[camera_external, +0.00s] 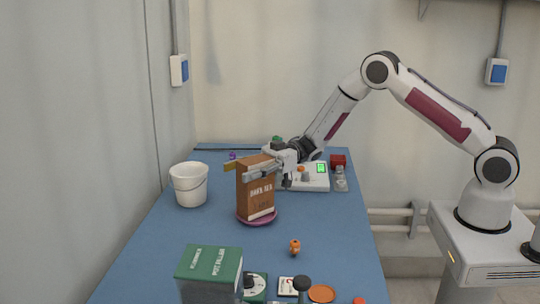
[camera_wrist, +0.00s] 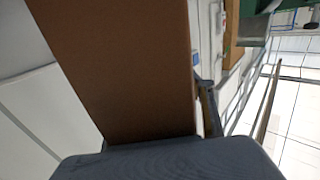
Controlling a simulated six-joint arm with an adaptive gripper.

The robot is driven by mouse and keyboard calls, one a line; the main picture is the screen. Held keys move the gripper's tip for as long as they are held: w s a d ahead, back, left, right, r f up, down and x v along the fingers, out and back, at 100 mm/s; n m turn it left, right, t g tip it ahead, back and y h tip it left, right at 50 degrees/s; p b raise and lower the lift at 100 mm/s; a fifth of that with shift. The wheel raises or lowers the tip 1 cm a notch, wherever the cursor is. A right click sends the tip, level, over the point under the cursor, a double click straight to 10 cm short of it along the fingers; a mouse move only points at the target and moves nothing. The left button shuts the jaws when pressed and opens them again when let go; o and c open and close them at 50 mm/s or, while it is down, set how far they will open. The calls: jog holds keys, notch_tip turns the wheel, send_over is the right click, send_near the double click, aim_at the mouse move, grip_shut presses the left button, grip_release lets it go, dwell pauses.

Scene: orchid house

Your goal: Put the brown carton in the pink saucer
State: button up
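The brown carton (camera_external: 255,191) is upright in the external view, its lower edge at the pink saucer (camera_external: 258,222). The saucer's rim shows around the carton's base; I cannot tell whether the carton rests fully on it or hangs slightly above. My gripper (camera_external: 258,170) is at the carton's upper part, one finger across its front face and the other showing behind it at the left. It looks shut on the carton. In the wrist view the carton (camera_wrist: 125,65) fills the left and middle, with a finger beside its right edge.
A white bucket (camera_external: 189,186) stands left of the carton. A green box (camera_external: 209,270) is at the front left. A small orange figure (camera_external: 295,247) and an orange disc (camera_external: 321,294) are nearer the front. A white device (camera_external: 308,178) with a green screen stands behind right.

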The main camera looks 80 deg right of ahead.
aim_at(270, 157)
jog(key=shift+r, duration=0.4)
jog(key=shift+s+d+r, duration=0.1)
jog(key=shift+r, duration=0.05)
jog(key=v, duration=1.1)
jog(key=shift+s+d, duration=0.25)
jog(key=shift+r, duration=0.1)
